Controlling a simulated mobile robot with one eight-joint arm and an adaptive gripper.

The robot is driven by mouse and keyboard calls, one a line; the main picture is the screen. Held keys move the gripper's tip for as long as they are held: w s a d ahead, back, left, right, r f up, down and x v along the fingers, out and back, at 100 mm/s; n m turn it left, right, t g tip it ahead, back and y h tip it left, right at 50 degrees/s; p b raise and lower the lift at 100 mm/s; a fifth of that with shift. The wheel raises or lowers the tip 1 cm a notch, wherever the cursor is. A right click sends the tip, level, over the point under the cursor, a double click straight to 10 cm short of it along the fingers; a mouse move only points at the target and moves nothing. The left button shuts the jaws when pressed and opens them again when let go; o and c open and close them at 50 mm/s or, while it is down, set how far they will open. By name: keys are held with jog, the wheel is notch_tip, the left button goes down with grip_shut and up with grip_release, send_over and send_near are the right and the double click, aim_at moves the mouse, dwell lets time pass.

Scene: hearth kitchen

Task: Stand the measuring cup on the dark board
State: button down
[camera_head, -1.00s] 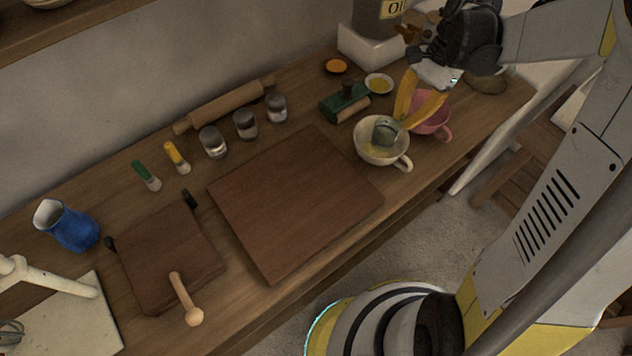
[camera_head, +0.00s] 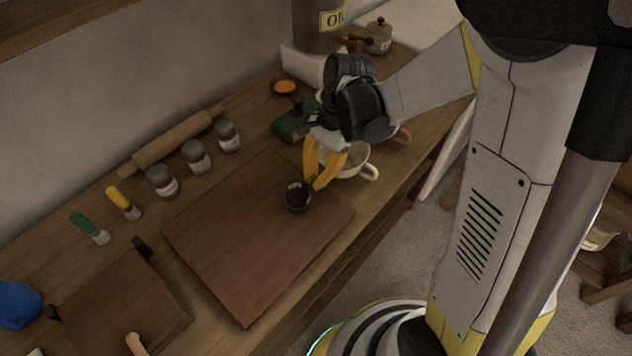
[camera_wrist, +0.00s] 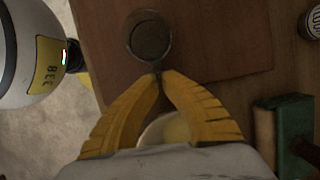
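The measuring cup (camera_head: 298,197) is small and round, with a dark interior. My gripper (camera_head: 316,186) has its yellow fingers closed together at the cup's edge and holds it over the right part of the large dark reddish-brown board (camera_head: 240,245). In the wrist view the fingertips (camera_wrist: 158,72) meet at the near side of the measuring cup (camera_wrist: 150,38), whose round opening faces the camera. The board (camera_wrist: 220,40) shows behind it. The cup looks roughly upright. I cannot tell whether its base touches the board.
A cream cup (camera_head: 357,165) stands just right of the board, partly behind my fingers, with a pink cup (camera_head: 402,135) beyond. Jars (camera_head: 197,157) and a rolling pin (camera_head: 170,142) line the back. A smaller handled board (camera_head: 120,305) lies left. The large board's middle is clear.

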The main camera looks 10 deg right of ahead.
jog(key=shift+f, duration=0.25)
jog(key=c, duration=1.6)
grip_release()
jog(key=shift+r, duration=0.1)
